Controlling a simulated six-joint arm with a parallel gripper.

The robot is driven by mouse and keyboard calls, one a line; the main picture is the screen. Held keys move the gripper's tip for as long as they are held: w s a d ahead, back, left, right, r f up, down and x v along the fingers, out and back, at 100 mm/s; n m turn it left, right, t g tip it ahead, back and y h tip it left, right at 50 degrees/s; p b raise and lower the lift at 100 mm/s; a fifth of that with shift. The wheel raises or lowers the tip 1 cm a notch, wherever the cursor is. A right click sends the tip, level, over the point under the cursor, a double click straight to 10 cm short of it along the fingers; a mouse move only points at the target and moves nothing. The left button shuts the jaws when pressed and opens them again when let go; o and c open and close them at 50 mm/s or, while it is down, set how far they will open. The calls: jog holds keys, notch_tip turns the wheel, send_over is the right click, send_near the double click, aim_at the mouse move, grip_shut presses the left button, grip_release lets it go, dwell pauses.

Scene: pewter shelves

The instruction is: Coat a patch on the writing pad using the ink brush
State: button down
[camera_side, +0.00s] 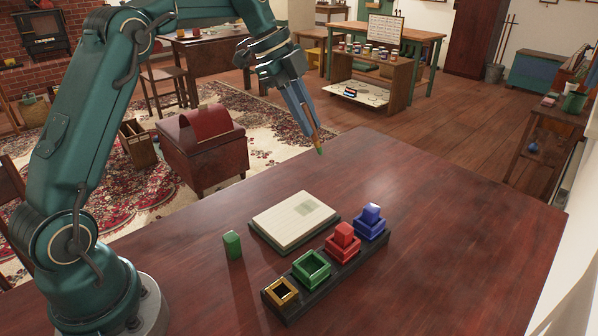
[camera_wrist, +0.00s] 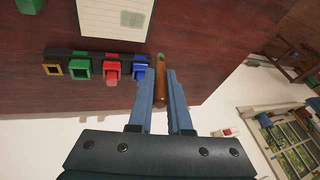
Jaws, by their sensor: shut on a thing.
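My gripper (camera_side: 308,122) is shut on the ink brush (camera_side: 316,138), which points down with a green tip, in the air above the table's far edge. In the wrist view, the brush (camera_wrist: 161,88) shows between the fingers of my gripper (camera_wrist: 160,96). The writing pad (camera_side: 283,222) lies flat on the table, apart from the brush. A grey-green square patch (camera_side: 314,208) shows on its sheet; the patch also shows in the wrist view (camera_wrist: 132,19). A black rack (camera_side: 349,267) holds an open green pot (camera_side: 312,267) beside the pad.
The rack also holds an open gold square holder (camera_side: 281,292), a red pot with its block on top (camera_side: 343,238) and a blue one likewise (camera_side: 371,218). A green block (camera_side: 232,245) stands left of the pad. The table's right side (camera_side: 460,230) is clear.

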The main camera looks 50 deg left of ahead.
jog(key=shift+s+d+r, duration=0.15)
jog(key=shift+r, duration=0.15)
jog(key=shift+f, duration=2.35)
jog(key=shift+f, duration=3.45)
jog(key=shift+s+f, duration=0.15)
jog(key=shift+s, duration=3)
jog(key=shift+w, duration=3.15)
notch_tip(320, 180, up, 8)
